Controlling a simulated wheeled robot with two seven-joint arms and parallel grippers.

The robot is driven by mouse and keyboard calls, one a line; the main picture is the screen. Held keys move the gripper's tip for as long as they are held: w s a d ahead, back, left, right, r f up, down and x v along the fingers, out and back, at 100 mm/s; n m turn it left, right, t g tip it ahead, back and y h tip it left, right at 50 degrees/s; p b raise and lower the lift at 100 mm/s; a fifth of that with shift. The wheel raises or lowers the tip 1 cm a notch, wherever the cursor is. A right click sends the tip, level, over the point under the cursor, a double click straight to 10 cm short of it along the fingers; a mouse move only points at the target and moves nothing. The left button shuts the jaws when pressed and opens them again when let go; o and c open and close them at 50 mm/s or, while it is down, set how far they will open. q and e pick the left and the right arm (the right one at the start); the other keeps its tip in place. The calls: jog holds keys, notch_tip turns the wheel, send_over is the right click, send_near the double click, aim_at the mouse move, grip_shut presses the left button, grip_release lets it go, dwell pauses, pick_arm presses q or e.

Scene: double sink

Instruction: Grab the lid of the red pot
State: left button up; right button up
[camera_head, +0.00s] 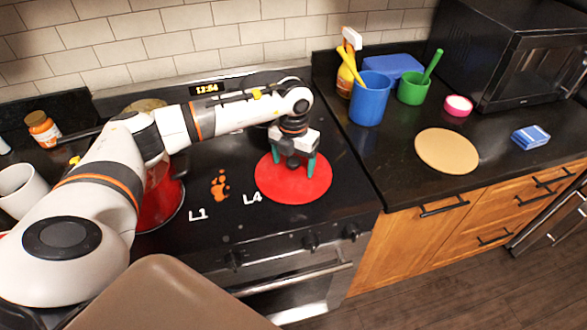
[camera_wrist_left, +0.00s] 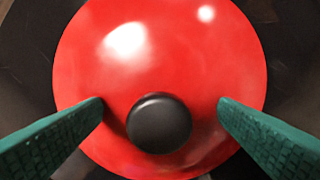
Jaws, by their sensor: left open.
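A round red lid (camera_head: 308,190) lies on the right part of the black cooktop. In the left wrist view the glossy red lid (camera_wrist_left: 165,60) fills the middle, and its black knob (camera_wrist_left: 158,123) stands between the two teal fingers. My left gripper (camera_head: 292,165) points down over the lid, open and holding nothing. In the left wrist view the fingers of this gripper (camera_wrist_left: 160,106) are apart on either side of the knob. I cannot tell whether the fingertips touch the lid. A red pot (camera_head: 163,207) is partly hidden behind my left arm. My right gripper is out of view.
Right of the stove, the counter holds a blue cup (camera_head: 370,100), a green cup (camera_head: 412,90), a tan round board (camera_head: 447,150), a blue box (camera_head: 531,137) and a microwave (camera_head: 515,50). A white mug (camera_head: 22,188) stands at the left.

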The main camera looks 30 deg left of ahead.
pick_arm(q)
jog(key=shift+c, duration=0.2)
jog(key=shift+s, duration=0.1)
jog(key=c, duration=1.7)
jog(key=shift+c, duration=0.2)
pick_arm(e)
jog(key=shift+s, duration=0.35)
pick_arm(q)
jog(key=shift+r, duration=0.1)
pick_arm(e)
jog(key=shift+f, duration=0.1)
